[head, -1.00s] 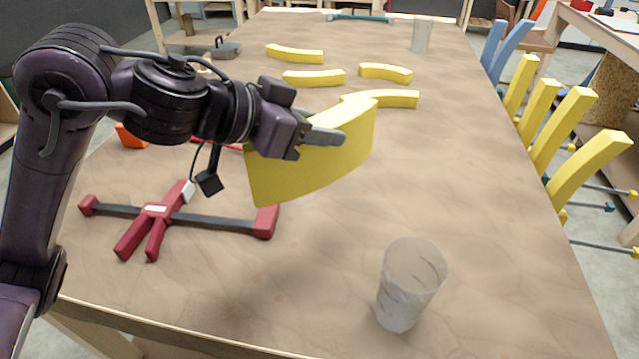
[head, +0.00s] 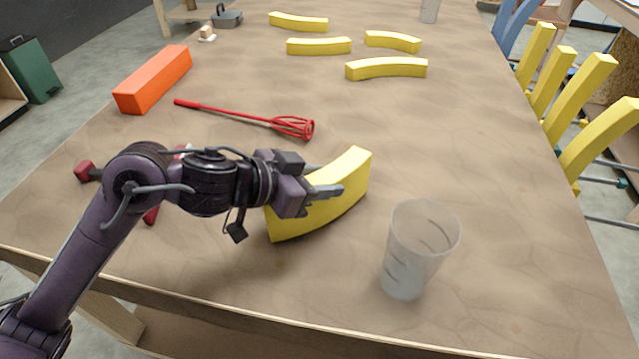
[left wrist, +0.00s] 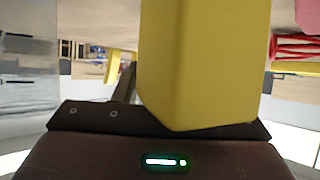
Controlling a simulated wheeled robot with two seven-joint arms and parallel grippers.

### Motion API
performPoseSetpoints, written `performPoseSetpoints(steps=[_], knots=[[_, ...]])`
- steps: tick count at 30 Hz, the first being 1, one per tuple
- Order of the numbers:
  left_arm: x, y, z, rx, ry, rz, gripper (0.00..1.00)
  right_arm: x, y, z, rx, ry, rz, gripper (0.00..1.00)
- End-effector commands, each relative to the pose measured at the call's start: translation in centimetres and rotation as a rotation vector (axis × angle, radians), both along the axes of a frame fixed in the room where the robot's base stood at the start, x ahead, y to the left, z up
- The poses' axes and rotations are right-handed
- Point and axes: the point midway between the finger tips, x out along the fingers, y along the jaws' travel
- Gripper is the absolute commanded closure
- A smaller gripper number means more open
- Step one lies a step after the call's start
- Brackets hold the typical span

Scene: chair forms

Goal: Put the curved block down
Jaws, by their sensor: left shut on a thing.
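The yellow curved block (head: 342,196) is in my left gripper (head: 325,192), near the front of the wooden table (head: 480,190). The gripper is shut on it, and the block stands on its edge, low at the tabletop; I cannot tell whether it touches. In the left wrist view the block (left wrist: 205,65) fills the middle, held between the jaws. Part of the block is hidden behind the gripper in the head view. My right gripper is not in view.
A clear cup (head: 418,250) stands just right of the block. A red whisk (head: 250,118) and an orange block (head: 153,78) lie behind. A red clamp (head: 85,172) is partly hidden by my left arm. Several yellow curved blocks (head: 387,67) lie farther back. The table's right middle is clear.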

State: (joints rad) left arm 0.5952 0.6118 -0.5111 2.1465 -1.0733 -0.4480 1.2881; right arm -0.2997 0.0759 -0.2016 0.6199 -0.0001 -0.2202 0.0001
Motion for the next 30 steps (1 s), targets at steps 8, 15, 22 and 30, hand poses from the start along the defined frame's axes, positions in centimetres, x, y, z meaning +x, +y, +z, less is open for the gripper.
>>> performPoseSetpoints(steps=[8, 15, 22, 30], knots=[[0.04, 0.0, -0.22, -0.001, -0.004, 0.0, 1.0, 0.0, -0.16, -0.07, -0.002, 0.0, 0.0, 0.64], [0.01, 0.02, -0.61, 0.001, -0.001, 0.0, 0.5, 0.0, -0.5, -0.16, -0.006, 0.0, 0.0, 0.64], [0.01, 0.02, -0.61, 0.001, -0.001, 0.0, 0.4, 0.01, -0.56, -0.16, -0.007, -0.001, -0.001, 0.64], [-0.35, 0.72, 0.15, 0.001, -0.004, 0.001, 0.4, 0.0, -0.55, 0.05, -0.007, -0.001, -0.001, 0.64]])
